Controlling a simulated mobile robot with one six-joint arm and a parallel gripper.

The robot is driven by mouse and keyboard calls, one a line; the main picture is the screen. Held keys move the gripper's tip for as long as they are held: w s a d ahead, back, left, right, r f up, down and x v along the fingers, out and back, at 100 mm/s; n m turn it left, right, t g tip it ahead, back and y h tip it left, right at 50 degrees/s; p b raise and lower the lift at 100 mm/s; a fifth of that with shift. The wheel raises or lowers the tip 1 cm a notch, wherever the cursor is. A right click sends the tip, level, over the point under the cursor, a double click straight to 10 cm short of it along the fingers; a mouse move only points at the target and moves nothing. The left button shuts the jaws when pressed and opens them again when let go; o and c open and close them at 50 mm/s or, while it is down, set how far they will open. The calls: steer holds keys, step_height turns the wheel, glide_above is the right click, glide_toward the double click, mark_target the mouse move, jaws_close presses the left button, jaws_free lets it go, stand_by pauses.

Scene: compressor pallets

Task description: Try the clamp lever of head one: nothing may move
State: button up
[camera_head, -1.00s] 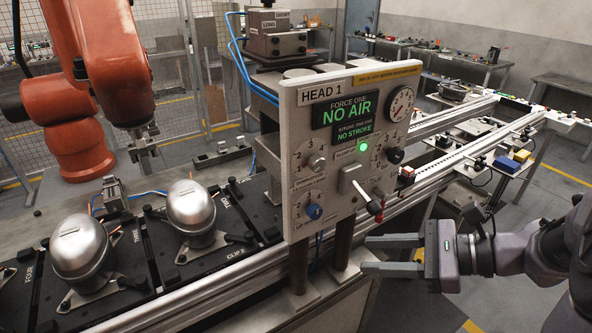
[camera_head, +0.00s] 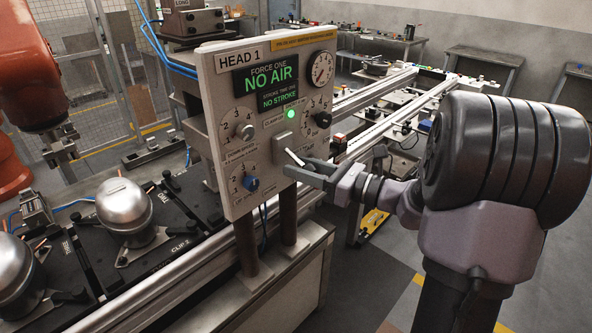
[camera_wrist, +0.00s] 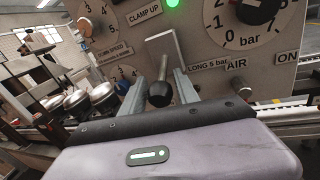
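The HEAD 1 panel (camera_head: 225,120) stands upright in the head view, its screens reading "NO AIR" and "NO STROKE", with a green lamp (camera_head: 291,114) lit. The clamp lever (camera_head: 294,157) sticks out from a grey plate below the lamp. In the wrist view its black knob (camera_wrist: 160,94) hangs below the "CLAMP UP" label. My gripper (camera_head: 302,168) is at the lever, its two fingers pointing at the panel. In the wrist view my gripper (camera_wrist: 163,90) has one finger on each side of the knob, apart from each other. Whether either finger touches the lever is unclear.
A pressure gauge (camera_head: 321,68), a black knob (camera_head: 322,120) and a blue knob (camera_head: 251,183) sit near the lever. Silver compressor domes (camera_head: 123,205) stand on black pallets at left. An orange robot arm (camera_head: 28,85) is at the far left. A rail (camera_head: 375,97) runs behind the panel.

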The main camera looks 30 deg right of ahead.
steer(key=shift+w+a, duration=0.4)
steer(key=shift+w, duration=0.15)
jaws_close()
stand_by(1.1)
